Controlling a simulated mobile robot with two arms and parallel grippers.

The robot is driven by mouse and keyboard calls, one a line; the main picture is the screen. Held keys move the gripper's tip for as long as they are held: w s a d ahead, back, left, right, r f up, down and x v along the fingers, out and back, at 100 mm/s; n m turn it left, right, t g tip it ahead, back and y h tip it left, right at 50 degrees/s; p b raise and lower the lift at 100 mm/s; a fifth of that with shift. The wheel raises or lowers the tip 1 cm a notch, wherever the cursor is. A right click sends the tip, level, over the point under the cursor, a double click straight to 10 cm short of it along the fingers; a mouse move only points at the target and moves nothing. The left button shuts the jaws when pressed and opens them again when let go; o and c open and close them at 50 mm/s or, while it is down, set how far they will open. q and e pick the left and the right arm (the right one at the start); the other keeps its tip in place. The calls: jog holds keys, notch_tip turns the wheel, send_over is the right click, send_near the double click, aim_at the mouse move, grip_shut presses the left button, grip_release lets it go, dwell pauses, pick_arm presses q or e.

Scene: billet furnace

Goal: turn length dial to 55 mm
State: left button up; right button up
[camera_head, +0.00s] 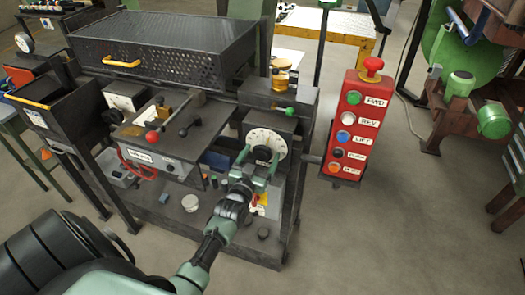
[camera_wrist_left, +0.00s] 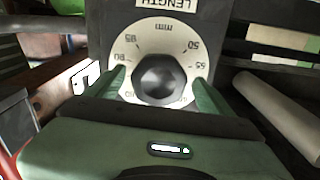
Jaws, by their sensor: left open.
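The length dial (camera_head: 265,138) is a white round scale on a dark machine block. In the left wrist view the dial's scale (camera_wrist_left: 157,38) and its LENGTH label (camera_wrist_left: 165,4) appear upside down. A black hexagonal knob (camera_wrist_left: 160,80) sits at the dial's centre. My left gripper (camera_head: 259,158) is open in front of the dial. In the left wrist view its green fingers (camera_wrist_left: 160,84) stand on either side of the knob, with gaps visible. The numbers are small, and I cannot tell the exact setting. My right gripper is not in view.
A red button box (camera_head: 354,125) with labelled buttons and a red mushroom button stands right of the dial. A red-knobbed lever (camera_head: 152,137) is to the left. Open floor lies at the lower right.

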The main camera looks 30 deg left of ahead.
pick_arm(q)
jog(key=shift+w, duration=0.8)
jog(key=shift+a, duration=0.1)
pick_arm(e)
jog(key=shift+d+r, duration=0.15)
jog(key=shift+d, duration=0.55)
pick_arm(q)
jog(key=c, duration=1.3)
jog(key=shift+c, duration=0.2)
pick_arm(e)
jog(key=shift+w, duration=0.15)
